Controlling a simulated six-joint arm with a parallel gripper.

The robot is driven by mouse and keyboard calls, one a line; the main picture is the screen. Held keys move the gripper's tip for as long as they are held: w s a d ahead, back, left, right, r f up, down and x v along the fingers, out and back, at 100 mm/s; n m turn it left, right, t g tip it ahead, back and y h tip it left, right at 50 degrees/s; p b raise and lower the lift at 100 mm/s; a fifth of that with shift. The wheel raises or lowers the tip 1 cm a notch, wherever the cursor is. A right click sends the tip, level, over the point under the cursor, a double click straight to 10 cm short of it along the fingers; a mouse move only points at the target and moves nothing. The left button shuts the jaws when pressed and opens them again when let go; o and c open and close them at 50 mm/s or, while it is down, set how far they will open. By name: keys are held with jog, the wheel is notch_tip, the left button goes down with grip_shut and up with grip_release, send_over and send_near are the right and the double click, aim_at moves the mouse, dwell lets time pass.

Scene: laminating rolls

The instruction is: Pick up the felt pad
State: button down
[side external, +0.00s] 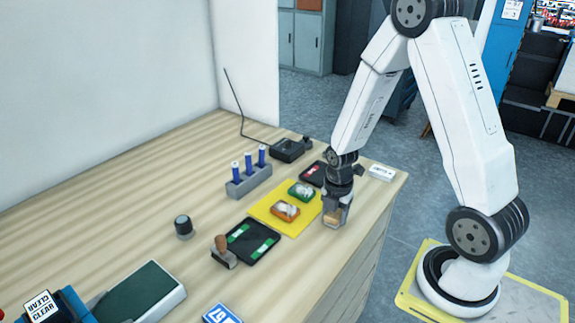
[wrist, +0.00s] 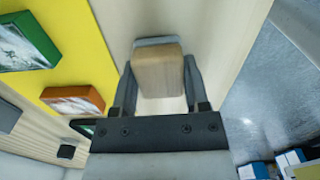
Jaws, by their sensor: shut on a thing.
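The felt pad is a block with a pale wooden body and a grey layer along one edge; it shows in the wrist view (wrist: 158,72), between the two dark fingers of my gripper (wrist: 160,80). The fingers touch it on both sides, and my gripper is shut on it. In the side view my gripper (side external: 337,208) points down near the table's right edge, with the pad (side external: 333,216) partly hidden between the fingers. I cannot tell whether the pad touches the table.
Left of my gripper lies a yellow mat (side external: 266,218) with an orange-edged box (side external: 286,211) and a green-edged box (side external: 301,191). A black tray (side external: 252,241), a wooden-handled stamp (side external: 223,250) and a grey rack (side external: 249,182) stand further left. A white box (side external: 382,172) sits behind.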

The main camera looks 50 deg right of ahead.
jog(key=shift+r, duration=4.95)
jog(key=c, duration=0.7)
grip_release()
jog(key=c, duration=0.5)
jog(key=w, duration=0.4)
jog(key=w+d, duration=0.1)
jog(key=w, duration=0.7)
jog(key=shift+w+d, duration=0.3)
jog(key=shift+d, duration=0.05)
